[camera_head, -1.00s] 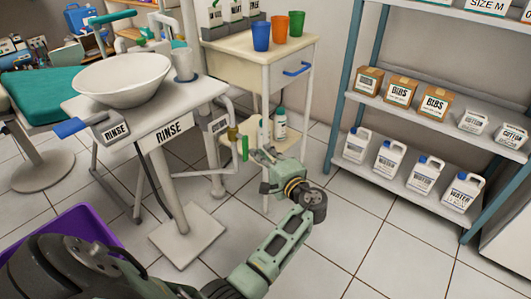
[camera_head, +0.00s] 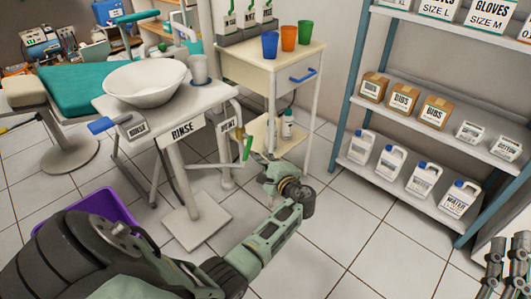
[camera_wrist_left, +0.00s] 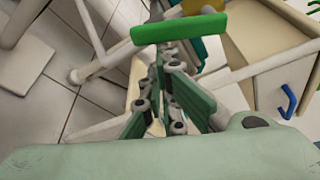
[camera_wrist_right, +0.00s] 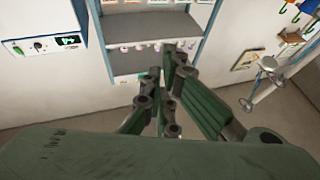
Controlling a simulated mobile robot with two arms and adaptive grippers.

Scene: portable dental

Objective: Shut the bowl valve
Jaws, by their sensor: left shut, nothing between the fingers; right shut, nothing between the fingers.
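The green valve handle (camera_head: 247,149) hangs down from a brass-coloured fitting (camera_head: 239,130) on the pipe at the right side of the rinse stand. A small label (camera_head: 228,126) sits beside it, too blurred to read surely. My left gripper (camera_head: 261,160) is shut and empty, just right of and slightly below the handle. In the left wrist view the green handle (camera_wrist_left: 178,28) lies across, beyond the shut fingers (camera_wrist_left: 175,65); whether they touch it I cannot tell. My right gripper (camera_head: 504,240) is shut and empty at the lower right, away from the stand; it also shows in the right wrist view (camera_wrist_right: 172,60).
A cabinet (camera_head: 245,66) with coloured cups stands behind the handle. A shelf (camera_head: 400,170) with jugs is at right. A purple bin (camera_head: 108,205) stands lower left.

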